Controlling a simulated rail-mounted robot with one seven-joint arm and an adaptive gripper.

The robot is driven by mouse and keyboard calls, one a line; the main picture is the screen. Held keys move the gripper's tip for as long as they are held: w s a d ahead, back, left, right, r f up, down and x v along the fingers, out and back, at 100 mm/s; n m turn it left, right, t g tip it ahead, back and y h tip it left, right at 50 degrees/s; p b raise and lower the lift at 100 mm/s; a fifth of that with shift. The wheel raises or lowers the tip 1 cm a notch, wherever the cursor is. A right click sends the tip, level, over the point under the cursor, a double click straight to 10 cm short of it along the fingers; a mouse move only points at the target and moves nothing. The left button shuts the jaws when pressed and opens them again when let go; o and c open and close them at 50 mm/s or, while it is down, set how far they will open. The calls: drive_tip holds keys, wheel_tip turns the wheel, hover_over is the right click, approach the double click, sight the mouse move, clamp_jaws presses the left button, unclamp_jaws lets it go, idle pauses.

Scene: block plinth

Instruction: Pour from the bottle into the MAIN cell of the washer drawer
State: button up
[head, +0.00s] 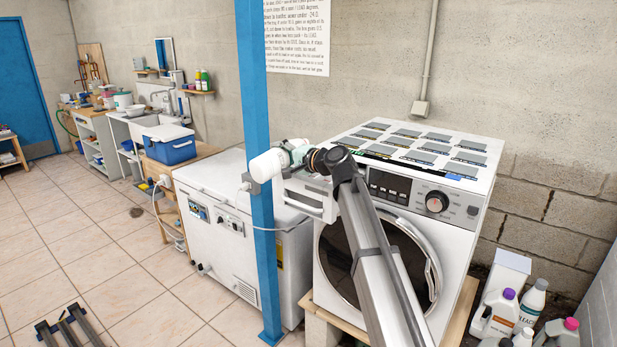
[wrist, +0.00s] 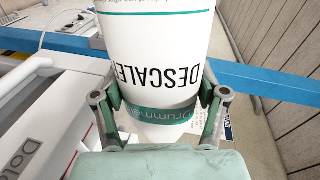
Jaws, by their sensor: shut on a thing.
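The bottle (head: 266,165) is white and lies tilted close to horizontal, above and left of the drawer in the head view. The washer drawer (head: 308,204) is pulled out at the washer's upper left. Its cells cannot be told apart, so MAIN is not identifiable. No liquid stream is visible.
The washer (head: 462,205) stands on a wooden plinth. A blue post (head: 260,80) rises close behind the bottle; it also crosses the wrist view (wrist: 270,82). A white chest freezer (head: 225,240) stands to the left. Several bottles (head: 500,312) stand at lower right.

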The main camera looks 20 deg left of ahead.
drive_tip(key=shift+r+m+g+p, duration=0.15)
drive_tip(key=shift+m+g+p, duration=0.15)
drive_tip(key=shift+m+p, duration=0.3)
idle(2.1)
